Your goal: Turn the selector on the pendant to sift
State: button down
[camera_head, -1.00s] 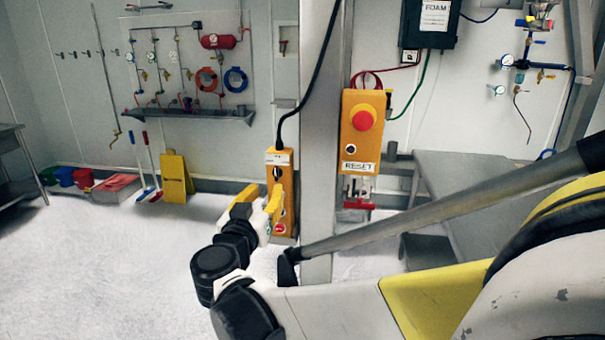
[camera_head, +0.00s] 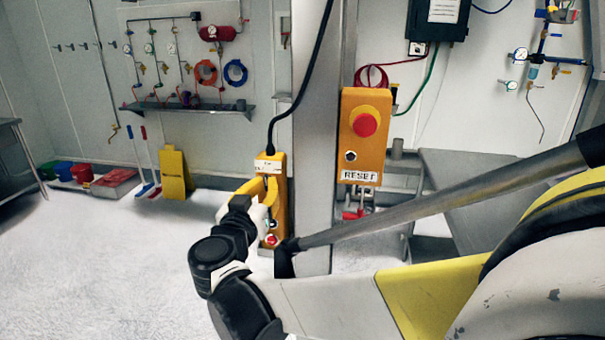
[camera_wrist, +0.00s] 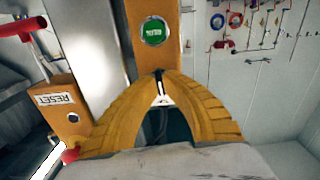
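The yellow pendant (camera_head: 281,168) hangs by a black cable beside the grey post. It has a white label near its top and a red button (camera_head: 271,240) at its bottom. In the wrist view, the pendant (camera_wrist: 151,58) is upside down, with a green button (camera_wrist: 153,31) just beyond my fingertips. My gripper (camera_head: 268,184) is at the pendant's upper face, where the black selector knob sits. In the wrist view, the yellow fingers of my gripper (camera_wrist: 159,75) arch together with their tips almost meeting, apparently around the selector.
A yellow RESET box (camera_head: 363,140) with a red emergency button is on the post (camera_head: 314,150), just right of the pendant. A table (camera_head: 470,165) stands behind at the right. Buckets and a yellow floor sign (camera_head: 174,175) stand by the back wall. The left floor is clear.

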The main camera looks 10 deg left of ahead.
jog(key=shift+n, duration=0.3)
jog(key=n, duration=0.3)
jog(key=shift+n+p, duration=0.3)
jog(key=shift+p, duration=0.05)
jog(key=shift+a+n, duration=0.1)
jog(key=shift+n, duration=1.8)
jog(key=c, duration=1.6)
grip_release()
jog(key=shift+o, duration=0.2)
jog(key=shift+r, duration=0.1)
